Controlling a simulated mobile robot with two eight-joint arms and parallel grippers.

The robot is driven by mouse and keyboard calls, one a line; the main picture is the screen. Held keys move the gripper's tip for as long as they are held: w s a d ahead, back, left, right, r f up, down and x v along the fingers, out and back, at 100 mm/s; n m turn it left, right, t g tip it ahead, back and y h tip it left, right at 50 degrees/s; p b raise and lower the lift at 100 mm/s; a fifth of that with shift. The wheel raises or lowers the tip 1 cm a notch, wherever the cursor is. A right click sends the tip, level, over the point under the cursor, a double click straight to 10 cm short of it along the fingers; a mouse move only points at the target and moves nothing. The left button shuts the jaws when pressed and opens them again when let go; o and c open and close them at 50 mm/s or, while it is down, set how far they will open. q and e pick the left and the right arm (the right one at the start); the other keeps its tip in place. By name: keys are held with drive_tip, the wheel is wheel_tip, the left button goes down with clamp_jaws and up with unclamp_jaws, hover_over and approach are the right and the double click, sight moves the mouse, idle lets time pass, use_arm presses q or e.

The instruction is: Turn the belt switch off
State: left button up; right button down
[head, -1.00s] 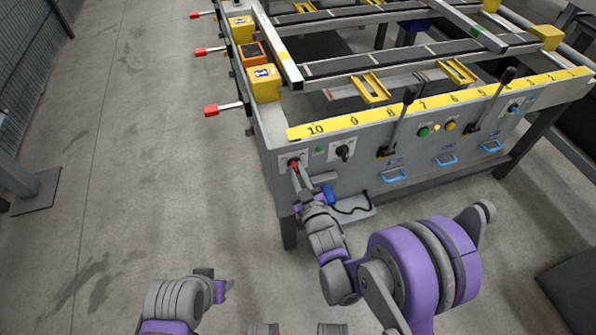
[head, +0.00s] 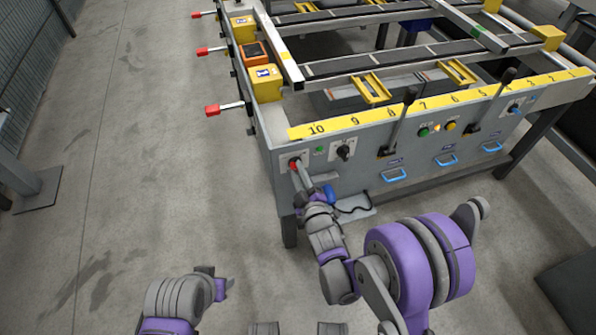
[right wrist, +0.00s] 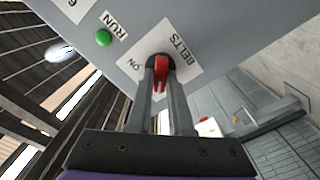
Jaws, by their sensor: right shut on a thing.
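The belt switch (right wrist: 161,66) is a red handle on a white plate marked BELTS and ON, fixed to the grey front panel. In the head view the red switch (head: 294,163) sits at the panel's left end. My right gripper (right wrist: 161,82) has its two fingers at either side of the red handle and is shut on it. It also shows in the head view (head: 301,178), reaching up to the panel. The fingers partly hide the handle and plate. My left gripper (head: 222,287) is low in the head view, away from the panel; its jaws are not clear.
A green RUN light (right wrist: 102,37) is beside the switch plate. A black rotary knob (head: 344,152) is to its right, then tall black-handled levers (head: 401,120) and blue handles (head: 394,175). Red-tipped levers (head: 222,108) jut out left. The floor at left is clear.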

drive_tip(key=c, duration=0.8)
unclamp_jaws()
drive_tip(key=shift+b+v, duration=1.15)
drive_tip(key=shift+v, duration=4.25)
drive_tip(key=shift+d, duration=0.1)
